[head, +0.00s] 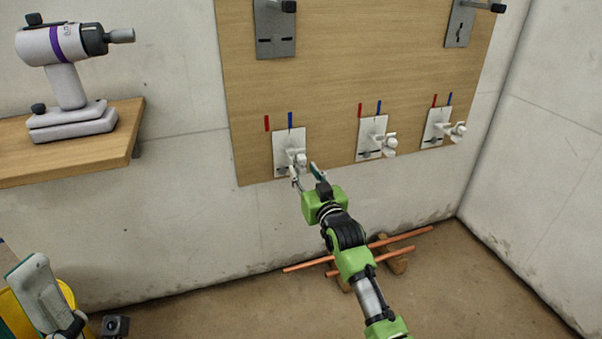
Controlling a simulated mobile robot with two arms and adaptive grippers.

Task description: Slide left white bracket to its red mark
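The left white bracket (282,143) sits low on the wooden board, with its plate under a blue mark (290,119). Its red mark (267,123) is to the left, just outside the plate's left edge. My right gripper (305,172) is at the bracket's lower right, around or just in front of its protruding white arm. Its fingertips are apart, and I cannot tell whether they touch the bracket. My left gripper is not in view.
Two more white brackets, the middle one (371,137) and the right one (435,128), are on the board (330,80). A shelf (125,130) at left bears a drill-like tool (65,85). Copper pipes (405,237) lie low behind my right arm.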

